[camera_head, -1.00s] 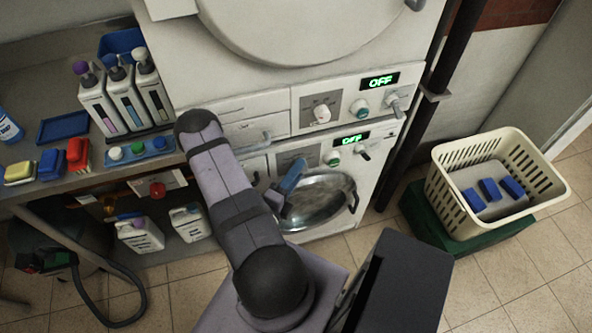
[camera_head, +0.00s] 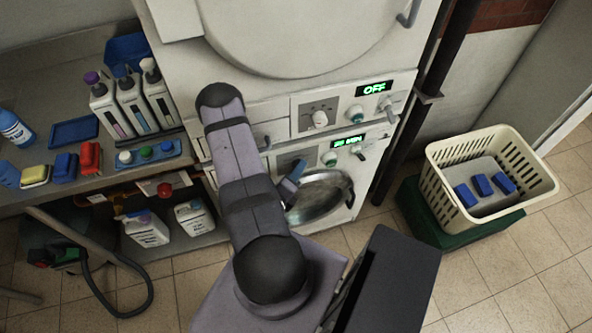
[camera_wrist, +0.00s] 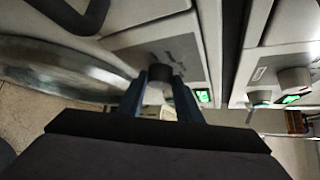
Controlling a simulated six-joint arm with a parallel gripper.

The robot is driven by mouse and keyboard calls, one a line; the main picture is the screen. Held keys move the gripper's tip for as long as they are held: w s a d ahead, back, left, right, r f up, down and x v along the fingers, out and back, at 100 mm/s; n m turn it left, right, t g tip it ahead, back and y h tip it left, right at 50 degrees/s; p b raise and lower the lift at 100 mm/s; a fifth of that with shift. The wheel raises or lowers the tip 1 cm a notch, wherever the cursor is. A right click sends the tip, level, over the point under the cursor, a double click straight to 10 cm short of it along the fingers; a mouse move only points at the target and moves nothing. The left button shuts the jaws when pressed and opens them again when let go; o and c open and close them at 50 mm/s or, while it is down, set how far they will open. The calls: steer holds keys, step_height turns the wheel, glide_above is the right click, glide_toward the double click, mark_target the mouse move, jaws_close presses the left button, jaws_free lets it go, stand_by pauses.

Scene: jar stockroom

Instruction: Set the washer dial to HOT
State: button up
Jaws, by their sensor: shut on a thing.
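The lower machine, a white front-loader with a round glass door (camera_head: 320,196), has a grey dial plate (camera_head: 297,158) and a green display (camera_head: 348,141) reading some minutes, digits blurred. Its dark dial (camera_wrist: 160,72) shows in the wrist view on the grey plate. My gripper (camera_wrist: 166,88) has its two blue fingers closed on both sides of this dial. In the head view my gripper (camera_head: 292,180) is at the lower panel's left, and the dial is hidden behind my arm. The dial's marks are too blurred to read.
A cream basket (camera_head: 450,190) stands right on a green box. Bottles (camera_head: 130,105) crowd the left counter.

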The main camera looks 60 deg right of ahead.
steer(key=o, duration=1.1)
steer(key=shift+c, duration=0.2)
steer(key=shift+a, duration=0.1)
steer(key=p+v, duration=0.2)
steer(key=v, duration=0.5)
steer(key=shift+r, duration=0.1)
